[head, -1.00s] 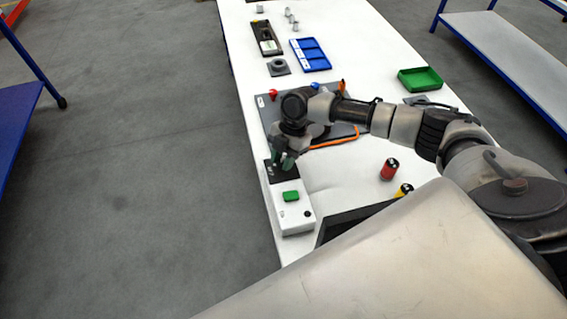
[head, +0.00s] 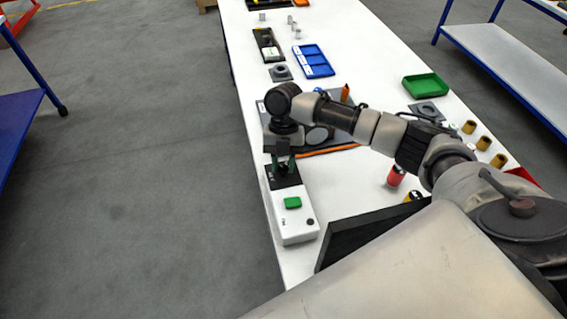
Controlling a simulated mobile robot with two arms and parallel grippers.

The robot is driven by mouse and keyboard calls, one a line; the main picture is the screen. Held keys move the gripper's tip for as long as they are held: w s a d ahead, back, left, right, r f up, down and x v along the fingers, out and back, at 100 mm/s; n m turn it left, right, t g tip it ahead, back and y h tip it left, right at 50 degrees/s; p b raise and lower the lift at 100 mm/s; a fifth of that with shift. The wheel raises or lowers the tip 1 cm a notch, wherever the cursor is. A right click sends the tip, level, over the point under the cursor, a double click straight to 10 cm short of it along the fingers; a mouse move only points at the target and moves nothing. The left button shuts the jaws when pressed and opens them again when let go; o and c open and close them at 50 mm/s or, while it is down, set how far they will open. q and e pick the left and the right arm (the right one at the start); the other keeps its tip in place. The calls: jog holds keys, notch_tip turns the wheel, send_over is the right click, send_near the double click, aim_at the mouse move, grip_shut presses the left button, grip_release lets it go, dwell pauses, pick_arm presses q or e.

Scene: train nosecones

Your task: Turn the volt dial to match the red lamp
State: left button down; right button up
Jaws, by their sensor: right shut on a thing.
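My right gripper (head: 281,169) points down over the black panel. Its fingers are shut around the small dark volt dial there, which is mostly hidden by them. I cannot read the dial's marks or its pointer. I cannot make out a lit red lamp in the head view. My left gripper is not in view.
A grey board with an orange cable (head: 330,151) lies behind the box, partly under my right arm. Red (head: 396,176) and yellow cylinders stand to the right. A blue tray (head: 312,61) and green tray (head: 425,86) are farther back. Open floor lies left.

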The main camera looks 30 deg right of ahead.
jog(key=shift+r, duration=0.1)
dwell(0.3)
jog(key=o, duration=0.9)
jog(key=b+v, duration=0.2)
jog(key=v, duration=0.8)
jog(key=shift+r, duration=0.4)
